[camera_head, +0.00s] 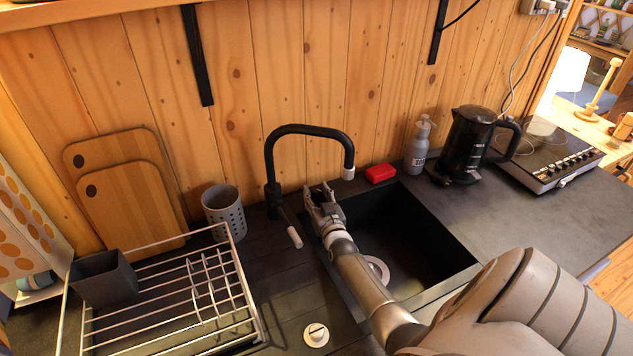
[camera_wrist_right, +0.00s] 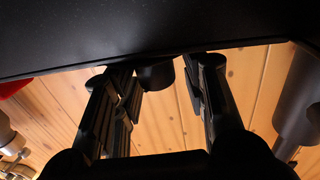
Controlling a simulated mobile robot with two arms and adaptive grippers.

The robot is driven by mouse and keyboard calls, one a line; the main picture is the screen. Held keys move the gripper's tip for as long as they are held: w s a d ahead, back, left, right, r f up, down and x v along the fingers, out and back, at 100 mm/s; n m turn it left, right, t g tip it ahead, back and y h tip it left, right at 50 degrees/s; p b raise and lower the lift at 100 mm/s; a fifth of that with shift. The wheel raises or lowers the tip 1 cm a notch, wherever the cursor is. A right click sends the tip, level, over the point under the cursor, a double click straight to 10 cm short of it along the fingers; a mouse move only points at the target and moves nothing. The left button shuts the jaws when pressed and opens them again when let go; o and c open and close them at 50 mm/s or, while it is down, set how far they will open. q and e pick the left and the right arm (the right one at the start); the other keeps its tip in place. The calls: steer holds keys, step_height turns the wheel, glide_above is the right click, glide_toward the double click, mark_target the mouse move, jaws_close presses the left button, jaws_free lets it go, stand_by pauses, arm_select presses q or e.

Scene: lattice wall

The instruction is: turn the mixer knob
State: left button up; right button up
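The black mixer tap (camera_head: 270,165) stands on the counter behind the sink, its spout arched to the right with a white tip. Its lever (camera_head: 289,226), ending in a pale tip, points down towards the front at the base. My right gripper (camera_head: 321,190) is right of the lever, under the spout over the sink's back left corner, apart from the lever. In the right wrist view its two fingers (camera_wrist_right: 158,75) stand apart; a dark rounded thing shows beyond them, unclear which. A dark post at the right edge may be the tap (camera_wrist_right: 300,100). My left gripper is out of view.
The black sink (camera_head: 415,240) lies under my right arm. A dish rack (camera_head: 170,290) and grey cup (camera_head: 224,210) stand left. A red sponge (camera_head: 380,173), bottle (camera_head: 417,150) and kettle (camera_head: 466,145) stand right. A white round knob (camera_head: 316,334) sits on the front counter.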

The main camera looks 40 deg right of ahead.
steer(key=shift+o, duration=0.4)
steer(key=shift+s+r, duration=0.1)
steer(key=shift+r, duration=0.2)
steer(key=shift+s+a+f, duration=0.15)
steer(key=shift+s, duration=0.5)
steer(key=v, duration=1)
steer(key=shift+s+a, duration=0.25)
steer(key=shift+s, duration=0.05)
